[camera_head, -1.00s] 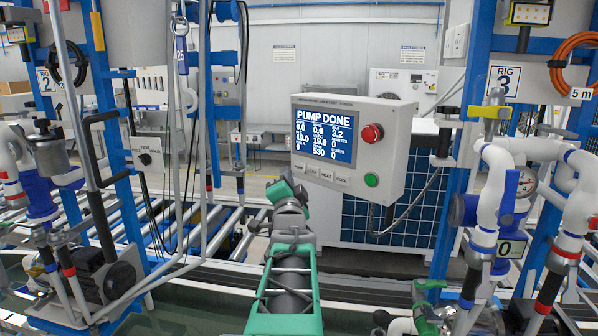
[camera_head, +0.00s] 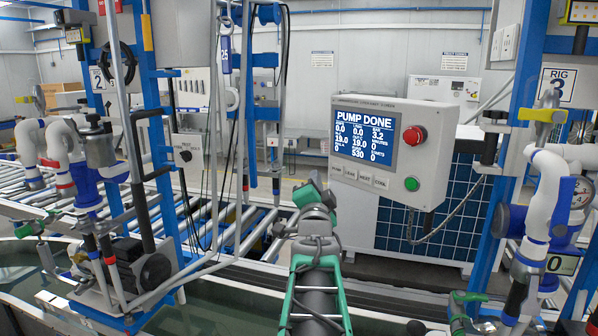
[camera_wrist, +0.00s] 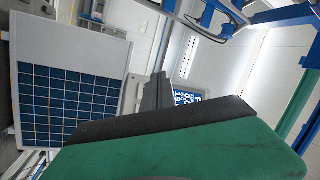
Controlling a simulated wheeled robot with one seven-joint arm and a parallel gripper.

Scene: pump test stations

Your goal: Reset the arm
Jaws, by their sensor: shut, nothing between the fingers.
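My arm reaches forward from the bottom middle of the head view, with green and grey links. In the wrist view the dark fingers of my gripper (camera_wrist: 155,93) lie together, with nothing seen between them. A green body with a black edge fills the lower part of that view. The control box (camera_head: 399,158) stands just right of my arm's far end in the head view. Its screen (camera_head: 366,138) reads "PUMP DONE". Part of the screen also shows in the wrist view (camera_wrist: 187,88), beside the fingers.
A blue-framed rig with hoses and a dark pump (camera_head: 125,275) stands at the left. White pipes (camera_head: 545,205) of another rig stand at the right. A blue-panelled unit (camera_head: 437,215) is behind the control box. A roller conveyor (camera_head: 30,190) runs at the left.

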